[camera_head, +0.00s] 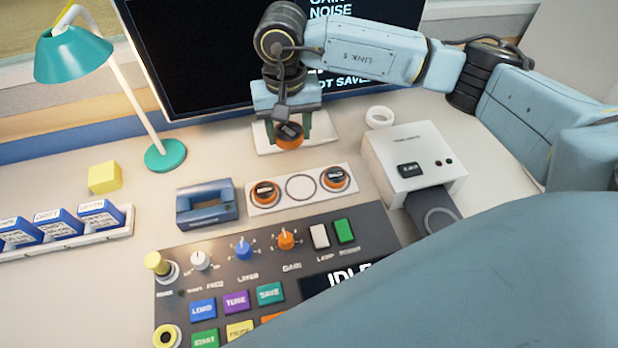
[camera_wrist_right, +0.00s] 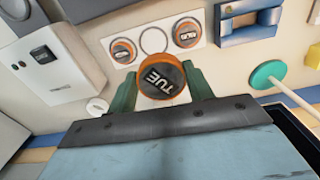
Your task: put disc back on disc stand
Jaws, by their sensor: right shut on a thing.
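My right gripper (camera_head: 289,128) is shut on an orange-rimmed disc (camera_head: 289,136) with a dark face, held behind the disc stand. In the right wrist view the disc (camera_wrist_right: 165,82) sits between the two green fingers, its face reading "TUE". The disc stand (camera_head: 318,203) is a white plate with three round places in a row. Its left and right places hold orange-rimmed discs (camera_head: 265,193) (camera_head: 335,179), and the middle ring (camera_head: 301,188) is empty. In the right wrist view the stand (camera_wrist_right: 212,14) lies beyond the held disc. My left gripper is out of view.
A white box device (camera_head: 411,150) with an open dark drawer (camera_head: 434,213) stands right of the stand. A blue holder (camera_head: 207,205) is to its left. A control panel (camera_head: 215,270) lies in front. A white pad (camera_head: 262,145) and monitor (camera_head: 190,60) are behind.

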